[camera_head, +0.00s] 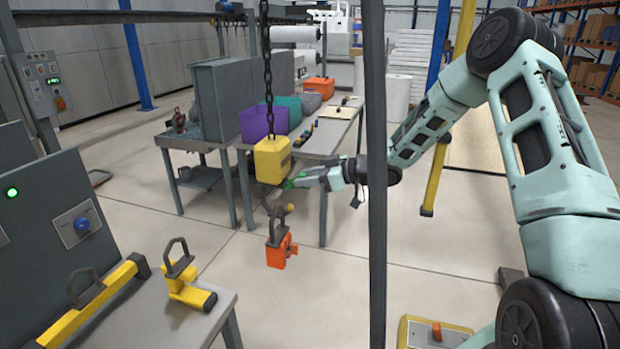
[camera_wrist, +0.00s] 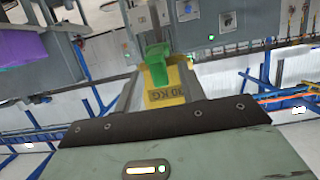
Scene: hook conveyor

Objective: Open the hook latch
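A yellow hook block (camera_head: 272,160), marked "30 KG" in the wrist view (camera_wrist: 166,96), hangs from a dark chain. Below it is a dark hook (camera_head: 274,213) with a small brass-coloured knob (camera_head: 290,208). An orange part (camera_head: 280,252) with a dark loop hangs at the hook. My gripper (camera_head: 294,182) is beside the lower right of the yellow block. The gap between the fingers is not clear. The latch itself is too small to make out.
A dark vertical post (camera_head: 375,230) crosses the head view in front of my arm. A grey table with coloured boxes (camera_head: 263,120) stands behind the hook. A bench at lower left holds yellow handled pieces (camera_head: 190,292). Open floor lies below the hook.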

